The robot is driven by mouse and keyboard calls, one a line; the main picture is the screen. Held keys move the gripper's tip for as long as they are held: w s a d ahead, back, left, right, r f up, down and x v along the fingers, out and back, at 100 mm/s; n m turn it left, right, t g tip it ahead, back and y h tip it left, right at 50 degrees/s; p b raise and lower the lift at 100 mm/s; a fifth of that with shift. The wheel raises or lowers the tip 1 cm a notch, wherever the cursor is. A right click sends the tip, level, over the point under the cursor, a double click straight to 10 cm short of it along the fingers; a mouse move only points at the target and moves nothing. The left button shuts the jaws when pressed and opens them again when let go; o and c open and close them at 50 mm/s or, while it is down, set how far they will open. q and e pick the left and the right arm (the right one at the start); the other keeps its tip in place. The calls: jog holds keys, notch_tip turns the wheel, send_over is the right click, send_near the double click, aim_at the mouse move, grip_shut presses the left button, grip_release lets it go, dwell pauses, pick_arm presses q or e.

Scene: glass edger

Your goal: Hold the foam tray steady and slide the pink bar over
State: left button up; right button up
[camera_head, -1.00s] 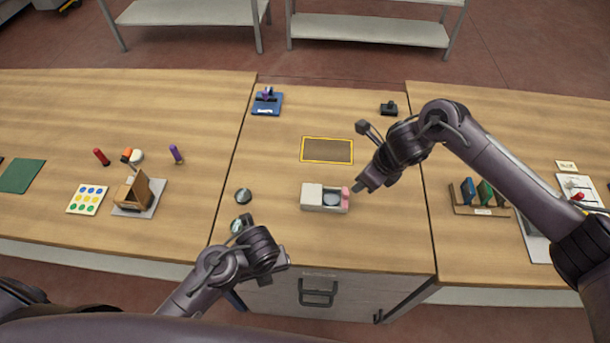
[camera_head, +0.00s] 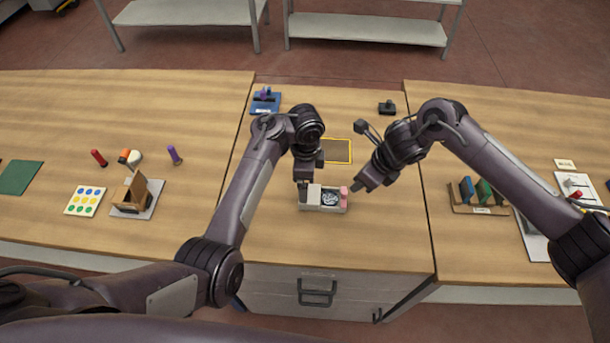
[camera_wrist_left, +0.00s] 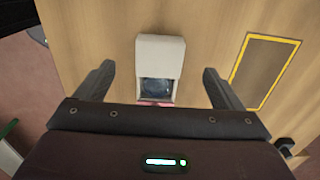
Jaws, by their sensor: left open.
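The foam tray (camera_head: 325,209) is a small pale box on the middle table. Its left end is a solid pale block, and its recess holds a round dark glass disc (camera_head: 330,199). The pink bar (camera_head: 344,200) sits at the tray's right end. My left gripper (camera_head: 303,190) is open at the tray's left end; contact cannot be told. In the left wrist view the tray (camera_wrist_left: 160,52) lies between the spread fingers, with the pink bar (camera_wrist_left: 156,103) partly hidden by the gripper body. My right gripper (camera_head: 362,187) is just right of the pink bar; its jaw opening is unclear.
A yellow-edged dark mat (camera_head: 338,150) lies behind the tray, partly covered by my left arm. A blue stand (camera_head: 265,102) and a small black object (camera_head: 388,108) stand farther back. A slotted wooden rack (camera_head: 480,205) is to the right. The table in front of the tray is clear.

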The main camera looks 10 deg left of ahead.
aim_at(315, 191)
pick_arm(q)
notch_tip(315, 191, down, 8)
jog(key=shift+r, duration=0.2)
dwell(0.3)
jog(key=c, duration=0.9)
jog(key=shift+c, duration=0.8)
pick_arm(e)
jog(key=shift+c, duration=0.6)
jog(key=shift+d, duration=0.15)
jog(key=shift+c, duration=1.1)
jog(key=shift+n+y, duration=0.3)
jog(key=shift+y, duration=0.6)
jog(key=d, duration=0.1)
jog(key=d+f, duration=0.2)
jog(key=d, duration=0.1)
grip_shut()
pick_arm(q)
jog(key=shift+d, duration=0.1)
pick_arm(e)
jog(key=s+d+n+y, duration=0.1)
jog(key=s+d+y, duration=0.1)
jog(key=d, duration=0.4)
jog(key=shift+s+d+n+t+y, duration=0.2)
jog(key=shift+n+t+y, duration=0.15)
jog(key=shift+y, duration=0.35)
